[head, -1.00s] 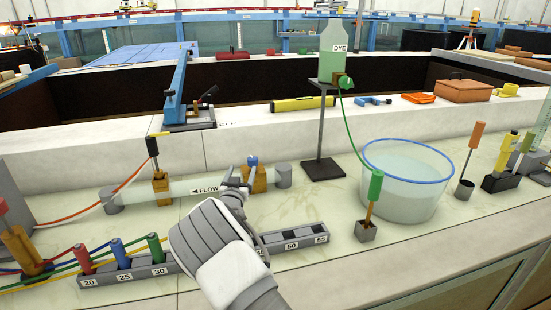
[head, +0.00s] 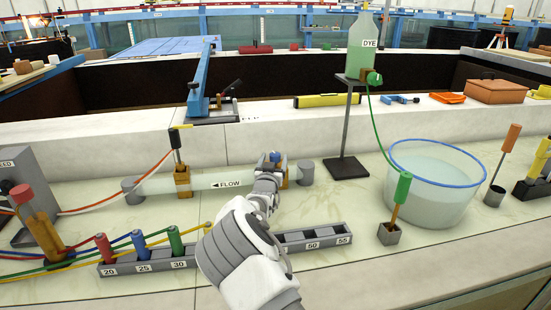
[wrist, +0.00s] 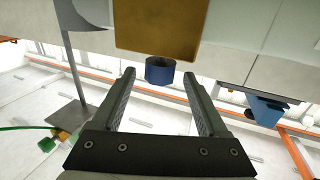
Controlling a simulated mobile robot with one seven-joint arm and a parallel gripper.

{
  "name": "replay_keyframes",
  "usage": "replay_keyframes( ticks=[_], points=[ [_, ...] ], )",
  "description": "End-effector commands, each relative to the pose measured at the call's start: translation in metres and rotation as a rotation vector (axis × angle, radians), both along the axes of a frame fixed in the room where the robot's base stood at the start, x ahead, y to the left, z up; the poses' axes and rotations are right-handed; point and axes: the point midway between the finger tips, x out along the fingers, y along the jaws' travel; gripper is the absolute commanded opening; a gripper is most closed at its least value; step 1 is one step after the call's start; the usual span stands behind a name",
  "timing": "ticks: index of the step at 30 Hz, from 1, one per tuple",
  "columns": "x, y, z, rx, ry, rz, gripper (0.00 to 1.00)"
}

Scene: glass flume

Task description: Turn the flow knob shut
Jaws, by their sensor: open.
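The blue flow knob (head: 275,156) sits on top of a brass block (head: 286,172) at the right end of the clear tube marked FLOW (head: 215,181). My gripper (head: 269,165) is at the block, its fingers partly covering the block in the head view. In the wrist view my gripper (wrist: 158,76) is open, with one finger either side of the blue knob (wrist: 160,70), near the fingertips. I see gaps between the knob and both fingers there. The brass block (wrist: 158,30) fills the area behind the knob.
The dye bottle (head: 362,50) stands on a dark stand (head: 347,130) behind and right. A water tub (head: 430,195) and a green-handled tool in a holder (head: 400,190) stand to the right. A grey numbered rack (head: 325,233) lies in front, beside my arm.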

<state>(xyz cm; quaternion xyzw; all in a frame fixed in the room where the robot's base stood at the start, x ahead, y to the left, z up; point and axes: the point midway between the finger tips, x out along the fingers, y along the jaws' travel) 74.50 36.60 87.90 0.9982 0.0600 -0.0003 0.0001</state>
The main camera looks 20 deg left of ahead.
Motion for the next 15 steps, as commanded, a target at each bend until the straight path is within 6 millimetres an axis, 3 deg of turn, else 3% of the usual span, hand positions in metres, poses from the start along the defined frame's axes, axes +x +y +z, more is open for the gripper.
replay_keyframes(
  ticks=[6, 15],
  points=[
    [0.019, 0.002, 0.000, 0.000, -0.002, -0.002, 0.77],
    [0.026, 0.003, 0.000, 0.000, -0.001, 0.000, 0.77]
  ],
)
